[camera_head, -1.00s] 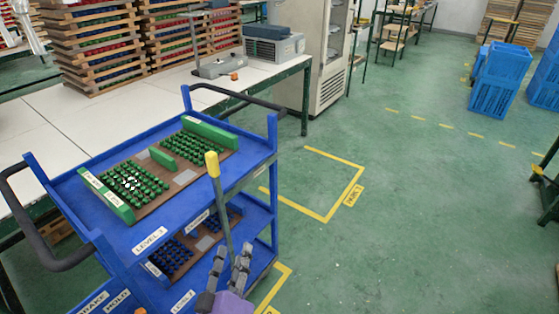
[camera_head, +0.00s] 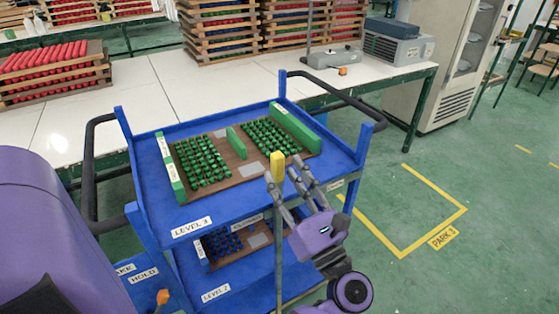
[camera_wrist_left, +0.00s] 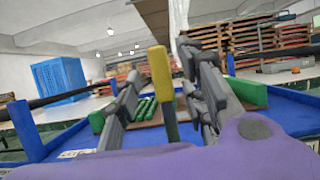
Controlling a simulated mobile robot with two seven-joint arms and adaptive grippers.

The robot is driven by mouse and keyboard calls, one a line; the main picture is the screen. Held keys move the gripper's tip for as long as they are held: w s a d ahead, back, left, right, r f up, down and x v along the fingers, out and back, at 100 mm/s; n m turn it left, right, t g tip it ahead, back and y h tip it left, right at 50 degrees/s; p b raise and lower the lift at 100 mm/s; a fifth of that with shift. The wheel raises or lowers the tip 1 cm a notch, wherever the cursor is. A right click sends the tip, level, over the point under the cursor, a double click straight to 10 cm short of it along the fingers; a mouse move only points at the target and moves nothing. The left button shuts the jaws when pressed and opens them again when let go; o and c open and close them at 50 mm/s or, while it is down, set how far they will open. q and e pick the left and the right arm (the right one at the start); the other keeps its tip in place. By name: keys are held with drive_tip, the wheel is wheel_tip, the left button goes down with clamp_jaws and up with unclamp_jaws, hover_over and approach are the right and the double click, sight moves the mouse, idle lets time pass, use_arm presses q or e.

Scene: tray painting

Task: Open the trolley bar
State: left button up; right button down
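The blue trolley (camera_head: 265,202) stands beside the white table. Its bar (camera_head: 278,240), a thin upright grey rod with a yellow grip (camera_head: 277,168) on top, stands at the trolley's near side. My left gripper (camera_head: 286,170) is at the yellow grip, with its grey fingers spread. In the left wrist view, the yellow grip (camera_wrist_left: 160,72) is between the fingers, with visible gaps on both sides, so the gripper looks open. Whether any finger touches the bar cannot be told. My right gripper is not in view.
A board of green pieces (camera_head: 239,175) lies on the trolley's top shelf. An orange knob (camera_head: 162,296) is near the HOLD label. The white table (camera_head: 140,100) is behind. Green floor on the right is open, with a yellow-marked PARK 3 bay (camera_head: 402,252).

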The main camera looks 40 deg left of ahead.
sight(281, 170)
use_arm(q)
drive_tip(key=shift+p+x, duration=0.45)
drive_tip(key=shift+x, duration=1.5)
clamp_jaws()
